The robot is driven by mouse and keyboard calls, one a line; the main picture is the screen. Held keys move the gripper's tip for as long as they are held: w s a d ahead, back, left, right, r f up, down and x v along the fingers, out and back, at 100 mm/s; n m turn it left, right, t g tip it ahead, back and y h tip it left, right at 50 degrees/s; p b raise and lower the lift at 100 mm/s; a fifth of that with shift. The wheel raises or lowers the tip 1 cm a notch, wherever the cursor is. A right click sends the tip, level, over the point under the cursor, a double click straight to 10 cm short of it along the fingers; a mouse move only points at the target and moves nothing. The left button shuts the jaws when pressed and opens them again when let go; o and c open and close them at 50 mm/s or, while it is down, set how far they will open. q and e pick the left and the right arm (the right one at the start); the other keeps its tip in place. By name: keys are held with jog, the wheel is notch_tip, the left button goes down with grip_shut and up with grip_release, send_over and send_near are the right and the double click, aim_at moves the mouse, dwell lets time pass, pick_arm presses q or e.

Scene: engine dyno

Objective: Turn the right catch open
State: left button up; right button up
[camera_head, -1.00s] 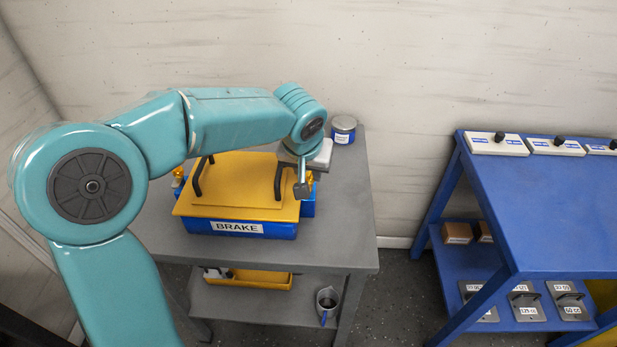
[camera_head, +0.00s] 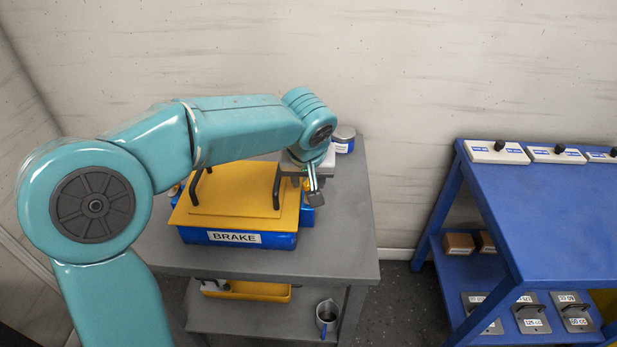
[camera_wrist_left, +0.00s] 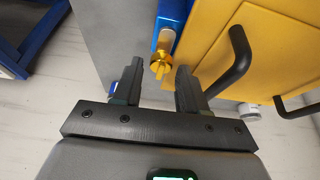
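The brake unit has a blue body (camera_head: 282,241) labelled BRAKE and a yellow lid (camera_head: 235,209) with two black handles. It stands on a grey table. The right catch, a small yellow-gold knob (camera_wrist_left: 160,67), sits at the end of a blue block (camera_wrist_left: 173,18) beside the lid in the left wrist view. My left gripper (camera_wrist_left: 159,68) is open, its two dark fingers on either side of the knob, with visible gaps. I cannot tell whether the fingertips reach its depth. In the head view, my left gripper (camera_head: 314,190) hides most of that catch. My right gripper is out of view.
A black lid handle (camera_wrist_left: 235,65) stands close to the right finger in the wrist view. A labelled can (camera_head: 344,139) is behind my gripper. A metal jug (camera_head: 327,315) and a yellow tray (camera_head: 255,292) are on the lower shelf. A blue bench (camera_head: 560,205) stands right, across a gap.

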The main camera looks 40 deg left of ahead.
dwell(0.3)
pick_arm(q)
jog(key=p+v, duration=0.3)
jog(key=v, duration=1.3)
jog(key=shift+r, duration=0.2)
jog(key=shift+s, duration=0.1)
